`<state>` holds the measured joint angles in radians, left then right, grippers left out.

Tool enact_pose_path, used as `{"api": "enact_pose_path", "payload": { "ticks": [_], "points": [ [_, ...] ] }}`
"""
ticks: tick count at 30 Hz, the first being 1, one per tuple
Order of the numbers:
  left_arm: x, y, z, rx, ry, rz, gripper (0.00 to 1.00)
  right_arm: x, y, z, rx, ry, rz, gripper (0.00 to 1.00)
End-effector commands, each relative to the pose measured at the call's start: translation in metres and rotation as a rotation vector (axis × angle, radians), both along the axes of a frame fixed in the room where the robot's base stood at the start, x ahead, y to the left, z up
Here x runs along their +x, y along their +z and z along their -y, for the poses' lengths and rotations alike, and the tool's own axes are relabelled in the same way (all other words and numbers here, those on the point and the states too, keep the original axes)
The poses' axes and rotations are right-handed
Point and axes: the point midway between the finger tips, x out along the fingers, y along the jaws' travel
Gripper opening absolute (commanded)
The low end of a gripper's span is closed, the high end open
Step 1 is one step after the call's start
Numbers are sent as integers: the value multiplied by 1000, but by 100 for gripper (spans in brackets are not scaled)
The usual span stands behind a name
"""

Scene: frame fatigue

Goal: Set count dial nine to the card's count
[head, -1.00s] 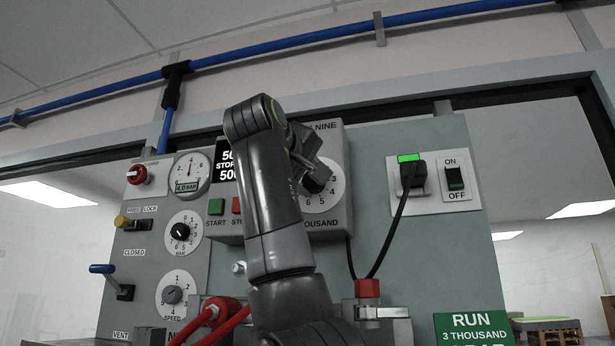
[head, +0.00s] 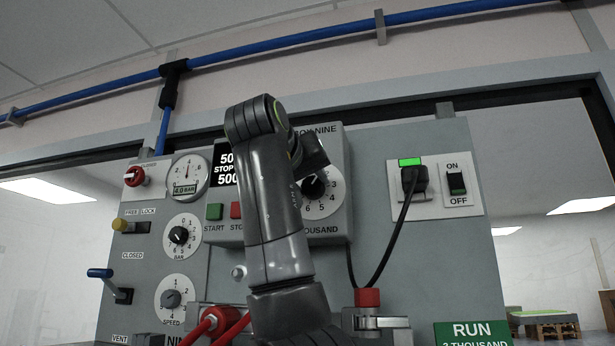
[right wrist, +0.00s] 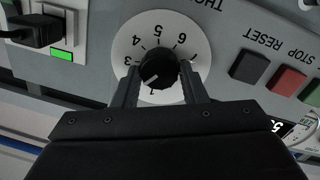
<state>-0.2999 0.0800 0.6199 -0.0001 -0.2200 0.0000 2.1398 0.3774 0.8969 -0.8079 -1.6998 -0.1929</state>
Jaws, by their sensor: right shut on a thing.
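The count dial (head: 329,205) is a white numbered disc with a black knob (head: 313,188) on the grey box marked NINE and THOUSAND. My right gripper (right wrist: 160,76) is shut on the knob, one finger on each side. In the right wrist view the dial (right wrist: 126,50) appears upside down, and the white mark on the knob (right wrist: 158,70) points to the lower left, around 1 to 2; I cannot tell exactly. My left gripper is not in view.
START (head: 214,211) and STOP buttons sit left of the dial. A black plug (head: 414,179) with a hanging cable and an ON/OFF switch (head: 456,184) are to the right. BAR (head: 182,235) and SPEED (head: 174,294) dials are at the left.

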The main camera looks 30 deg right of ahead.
Motion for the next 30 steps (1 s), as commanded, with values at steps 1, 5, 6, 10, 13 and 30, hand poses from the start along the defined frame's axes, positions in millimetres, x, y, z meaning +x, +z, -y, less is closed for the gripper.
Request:
{"api": "enact_pose_path", "payload": {
  "ticks": [1,5,6,10,13,30],
  "points": [
    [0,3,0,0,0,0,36,0,1,0,31,0,32,16],
    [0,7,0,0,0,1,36,0,1,1,111,-1,126,16],
    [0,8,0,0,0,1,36,0,1,1,135,-1,154,16],
    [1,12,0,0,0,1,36,0,1,1,215,-1,248,16],
    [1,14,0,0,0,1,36,-1,1,1,274,0,317,16],
    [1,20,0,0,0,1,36,-2,0,2,493,-2,572,16]
  ]
}}
